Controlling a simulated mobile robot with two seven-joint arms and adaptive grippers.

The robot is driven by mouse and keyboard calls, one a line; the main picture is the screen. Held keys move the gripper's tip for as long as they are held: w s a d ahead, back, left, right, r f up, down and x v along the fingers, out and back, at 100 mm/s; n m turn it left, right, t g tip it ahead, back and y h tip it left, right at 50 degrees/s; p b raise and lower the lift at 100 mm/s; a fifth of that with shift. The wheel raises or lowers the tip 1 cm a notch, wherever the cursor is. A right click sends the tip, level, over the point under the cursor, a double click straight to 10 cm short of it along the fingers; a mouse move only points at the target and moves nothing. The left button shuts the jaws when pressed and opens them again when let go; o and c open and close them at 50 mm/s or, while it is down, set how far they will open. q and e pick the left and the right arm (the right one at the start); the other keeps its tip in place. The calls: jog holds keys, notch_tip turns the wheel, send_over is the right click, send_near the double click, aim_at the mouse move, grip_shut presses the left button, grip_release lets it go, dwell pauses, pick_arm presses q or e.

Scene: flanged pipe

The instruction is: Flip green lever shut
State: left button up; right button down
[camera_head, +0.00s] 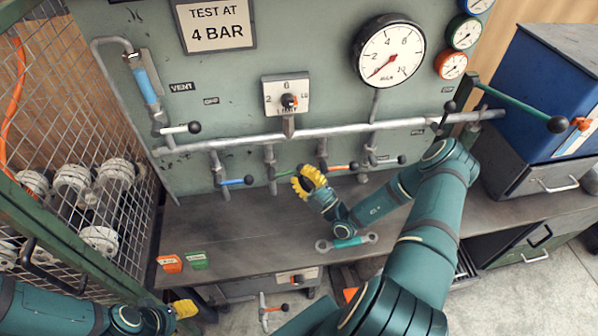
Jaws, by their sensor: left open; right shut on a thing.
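A small green lever (285,172) sticks out to the right from a short valve pipe under the long horizontal pipe. Its outer end is hidden by my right gripper (309,182), whose yellow fingers are shut on it. The lever lies about level, across its upright pipe. My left gripper (184,308) is low at the left, away from the valves, with only its yellow tip showing clearly; it is open. A larger green lever (515,105) with a black ball end is at the upper right of the panel.
A blue lever (235,182) and an orange lever (343,166) flank the small green one. A wrench (346,243) and orange and green tags (196,259) lie on the bench (225,235). A wire cage (90,130) stands at left, a blue box (540,85) at right.

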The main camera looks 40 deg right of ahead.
jog(key=shift+d+f, duration=0.35)
jog(key=shift+f, duration=0.2)
dwell(0.4)
notch_tip(320, 180, up, 4)
jog(key=s+a+p, duration=0.1)
jog(key=a+p, duration=0.2)
jog(key=p, duration=0.1)
jog(key=s+f+b, duration=0.1)
jog(key=s+f, duration=0.6)
jog(key=shift+s+d+f, duration=0.15)
jog(key=shift+s+f, duration=0.1)
jog(key=shift+s, duration=0.1)
